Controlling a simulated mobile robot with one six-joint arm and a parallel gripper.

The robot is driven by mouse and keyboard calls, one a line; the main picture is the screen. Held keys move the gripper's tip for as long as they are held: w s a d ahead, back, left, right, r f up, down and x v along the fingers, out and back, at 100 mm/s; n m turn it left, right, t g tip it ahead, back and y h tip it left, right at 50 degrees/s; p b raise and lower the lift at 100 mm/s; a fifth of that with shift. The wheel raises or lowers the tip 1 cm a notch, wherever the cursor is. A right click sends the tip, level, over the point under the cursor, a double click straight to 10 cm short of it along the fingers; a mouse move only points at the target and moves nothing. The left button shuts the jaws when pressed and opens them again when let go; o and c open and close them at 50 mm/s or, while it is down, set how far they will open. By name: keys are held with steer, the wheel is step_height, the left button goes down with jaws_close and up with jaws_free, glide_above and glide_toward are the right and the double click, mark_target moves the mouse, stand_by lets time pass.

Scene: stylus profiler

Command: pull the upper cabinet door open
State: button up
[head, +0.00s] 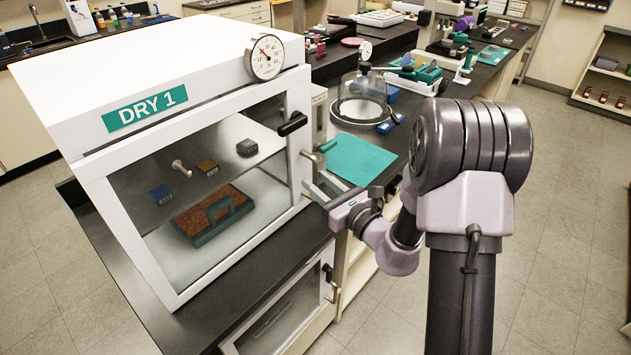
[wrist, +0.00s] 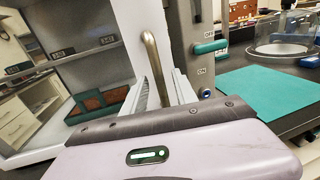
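The white DRY 1 cabinet (head: 75,85) stands on the dark bench, with its framed glass upper door (head: 190,290) shut as far as I can see. A bent metal bar handle (head: 312,157) is on the door's right side. It also shows in the wrist view (wrist: 154,66), rising between my fingers. My gripper (head: 322,190) is at the handle's lower part, in front of the door's right edge. Its fingers are apart on either side of the bar, and I see no clear grip. Where the bar's lower end meets the fingers is partly hidden.
A black latch (head: 293,123) sits above the handle. A teal valve lever (wrist: 210,47) is just right of it. A teal mat (head: 360,158) and a glass bell jar (head: 362,98) lie farther right. A lower glass door (head: 285,315) is below; open floor lies in front.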

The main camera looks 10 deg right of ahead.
steer(key=shift+x, duration=0.75)
jaws_close()
stand_by(0.9)
